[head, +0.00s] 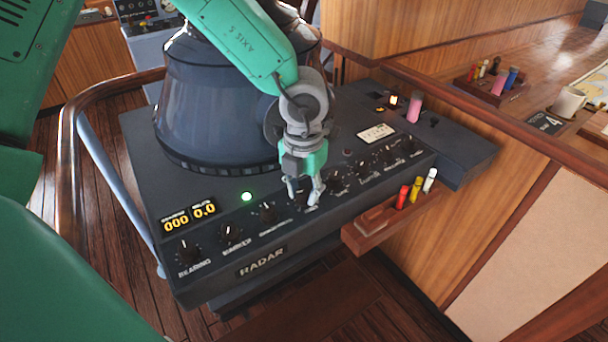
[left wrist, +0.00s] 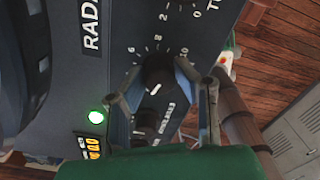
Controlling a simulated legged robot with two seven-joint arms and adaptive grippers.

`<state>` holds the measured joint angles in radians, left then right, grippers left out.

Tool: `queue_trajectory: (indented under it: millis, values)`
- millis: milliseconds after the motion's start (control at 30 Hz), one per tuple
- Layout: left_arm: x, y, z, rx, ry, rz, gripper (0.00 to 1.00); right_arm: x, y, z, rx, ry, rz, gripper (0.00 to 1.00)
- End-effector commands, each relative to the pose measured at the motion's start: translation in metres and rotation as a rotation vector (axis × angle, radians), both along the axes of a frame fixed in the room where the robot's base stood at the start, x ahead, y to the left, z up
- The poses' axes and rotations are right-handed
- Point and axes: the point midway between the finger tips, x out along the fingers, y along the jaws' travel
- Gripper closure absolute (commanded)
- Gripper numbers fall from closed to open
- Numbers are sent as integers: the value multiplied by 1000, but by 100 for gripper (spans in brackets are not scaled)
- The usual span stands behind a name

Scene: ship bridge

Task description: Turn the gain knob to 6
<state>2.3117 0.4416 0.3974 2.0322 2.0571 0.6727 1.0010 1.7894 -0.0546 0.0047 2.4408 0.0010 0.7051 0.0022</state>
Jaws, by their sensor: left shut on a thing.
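My left gripper (head: 304,199) reaches down to the row of black knobs on the grey radar console (head: 140,140). In the left wrist view its two fingers stand on either side of a black knob (left wrist: 158,74), shut on it. That knob has a white pointer line and a printed dial around it, with figures such as 6, 8 and 10. The fingers hide much of the knob in the head view, and I cannot read its label clearly, so I cannot tell for sure that it is the gain knob. My right gripper is not in view.
Other knobs stand close on both sides, such as the bearing knob (head: 190,250). A green lamp (head: 247,196) and a yellow digital display (head: 190,217) are at left. The dark radar hood (head: 205,105) rises behind. A wooden pen holder (head: 385,220) juts out at right.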

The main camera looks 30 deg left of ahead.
Motion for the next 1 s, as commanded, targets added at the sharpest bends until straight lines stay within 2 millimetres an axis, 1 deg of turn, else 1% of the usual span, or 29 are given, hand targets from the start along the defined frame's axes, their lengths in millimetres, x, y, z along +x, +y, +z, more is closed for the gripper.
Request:
queue_trajectory:
  millis: [33, 100, 300, 400, 600, 1000]
  values:
    - [-1, 0, 4, -1, 6, -42, 100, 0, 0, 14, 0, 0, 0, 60]
    - [-1, 0, 4, -1, 6, -108, 100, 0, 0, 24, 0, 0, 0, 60]
    - [-2, 0, 3, -1, 5, -299, 100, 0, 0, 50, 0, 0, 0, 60]
    - [-1, 1, 2, -1, 5, -394, 100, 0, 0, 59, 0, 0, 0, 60]
    - [-1, 1, 0, -1, 2, -583, 100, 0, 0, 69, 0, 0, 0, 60]
    - [0, 1, -2, 1, 1, -963, 100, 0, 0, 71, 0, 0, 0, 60]
